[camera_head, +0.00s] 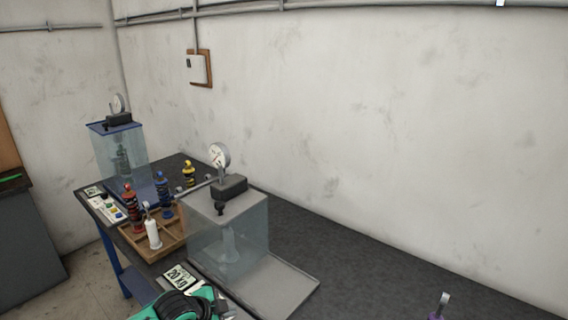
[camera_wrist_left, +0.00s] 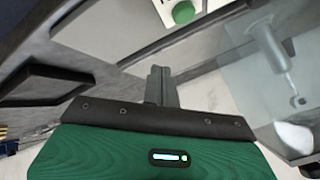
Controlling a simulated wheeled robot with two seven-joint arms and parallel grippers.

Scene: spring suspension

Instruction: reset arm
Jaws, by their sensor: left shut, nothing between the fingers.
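My left gripper (camera_head: 226,313) is at the bottom edge of the head view, in front of the nearer test box. It has a green and black body. In the left wrist view its fingers (camera_wrist_left: 160,84) are together with nothing between them.
The nearer clear test box (camera_head: 255,235) with a dial gauge (camera_head: 220,155) stands beyond my left gripper. A second clear box (camera_head: 125,165) stands farther left. The dark table (camera_head: 380,275) is bare at right.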

